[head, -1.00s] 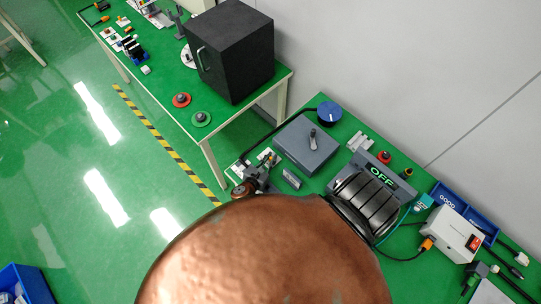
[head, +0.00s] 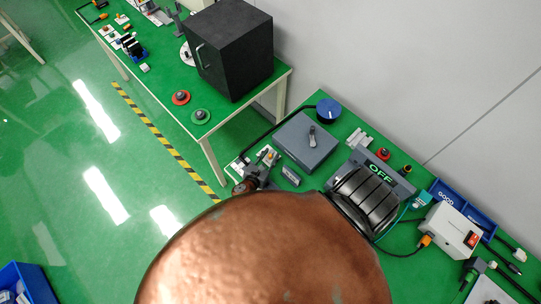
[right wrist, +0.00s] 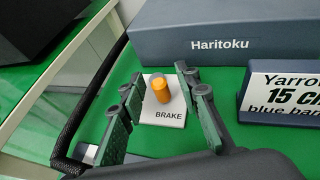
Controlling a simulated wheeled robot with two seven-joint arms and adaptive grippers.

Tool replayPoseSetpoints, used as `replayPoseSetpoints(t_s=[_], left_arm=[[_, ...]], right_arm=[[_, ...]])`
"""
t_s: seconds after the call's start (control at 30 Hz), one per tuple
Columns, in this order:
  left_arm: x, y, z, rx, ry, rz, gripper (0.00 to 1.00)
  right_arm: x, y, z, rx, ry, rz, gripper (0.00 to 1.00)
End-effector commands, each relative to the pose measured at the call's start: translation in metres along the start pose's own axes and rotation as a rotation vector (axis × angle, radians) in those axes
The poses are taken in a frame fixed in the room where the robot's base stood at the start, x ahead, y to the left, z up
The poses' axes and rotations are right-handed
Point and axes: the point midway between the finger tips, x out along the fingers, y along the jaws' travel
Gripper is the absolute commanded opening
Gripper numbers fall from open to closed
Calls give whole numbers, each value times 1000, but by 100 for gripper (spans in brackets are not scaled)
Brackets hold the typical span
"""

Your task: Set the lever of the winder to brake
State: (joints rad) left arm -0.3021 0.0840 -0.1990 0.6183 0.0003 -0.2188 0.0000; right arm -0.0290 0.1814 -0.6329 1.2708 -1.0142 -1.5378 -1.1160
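An upright orange-topped lever or knob (right wrist: 161,90) stands on a white plate (right wrist: 170,111) marked BRAKE in the right wrist view. The plate also shows, small, in the head view. My right gripper (right wrist: 160,104) is open, with one finger on each side of the orange part. Gaps show between the fingers and the orange part. In the head view my right gripper (head: 262,167) is small beside the plate, partly hidden by my copper-coloured arm. I cannot tell which larger body is the winder. My left gripper is not in view.
A grey box (head: 292,150), lettered Haritoku, stands just behind the plate. A small sign (head: 291,175) is at its right in the wrist view. A dark cable (right wrist: 75,120) runs at the left. A panel (head: 382,172) reads OFF. A black cabinet (head: 235,55) stands on another table.

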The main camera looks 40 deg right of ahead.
Motion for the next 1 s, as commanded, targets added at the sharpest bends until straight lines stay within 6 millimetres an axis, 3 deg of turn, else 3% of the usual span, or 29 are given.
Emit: replayPoseSetpoints(t_s=[0.17,0.4,0.6,0.8,1.0], left_arm=[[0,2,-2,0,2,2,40],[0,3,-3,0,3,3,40],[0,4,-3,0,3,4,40],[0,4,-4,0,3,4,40],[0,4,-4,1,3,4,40]], right_arm=[[-23,0,-2,1,4,2,30],[-73,0,-2,0,4,1,30],[-105,0,-1,0,2,1,30],[-118,0,0,0,1,-1,30],[-119,0,0,0,0,0,30]])
